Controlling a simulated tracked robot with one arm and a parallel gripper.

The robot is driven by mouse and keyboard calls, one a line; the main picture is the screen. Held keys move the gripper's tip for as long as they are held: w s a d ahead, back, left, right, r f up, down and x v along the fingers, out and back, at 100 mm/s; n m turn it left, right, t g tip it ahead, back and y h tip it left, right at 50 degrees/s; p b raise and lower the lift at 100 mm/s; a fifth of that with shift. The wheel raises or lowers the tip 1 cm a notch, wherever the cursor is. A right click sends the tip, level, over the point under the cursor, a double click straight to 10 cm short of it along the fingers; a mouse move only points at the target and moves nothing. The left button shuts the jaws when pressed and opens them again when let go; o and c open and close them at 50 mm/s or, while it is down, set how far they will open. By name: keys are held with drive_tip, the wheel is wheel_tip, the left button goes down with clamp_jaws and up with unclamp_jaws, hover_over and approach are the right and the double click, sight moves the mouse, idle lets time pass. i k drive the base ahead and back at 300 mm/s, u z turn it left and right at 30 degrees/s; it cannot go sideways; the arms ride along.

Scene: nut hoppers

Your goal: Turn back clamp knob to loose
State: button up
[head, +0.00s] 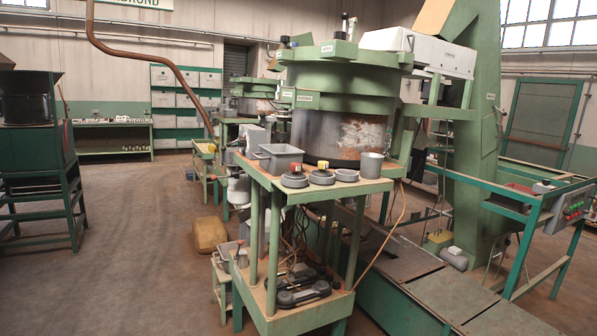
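A large green nut hopper (343,80) with a worn metal lower drum (338,136) stands right of the middle. Small dark fittings (347,27) stick up from its top rim, and another dark fitting (285,42) sits at its upper left. I cannot tell which of these, if any, is the back clamp knob, or how it is turned. Much of the hopper's far side is hidden. My gripper does not show in this view.
A green stand before the hopper holds a grey bin (278,157), round grey pieces with a red (295,169) and a yellow top (322,166), and a metal cup (371,165). A control box (570,209) is at right. Left floor is mostly clear, with a tan lump (210,235).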

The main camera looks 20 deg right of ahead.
sight(285, 39)
drive_tip(key=k, duration=1.3)
drive_tip(key=z, duration=0.65)
drive_tip(key=i, duration=2.35)
drive_tip(key=u, duration=0.5)
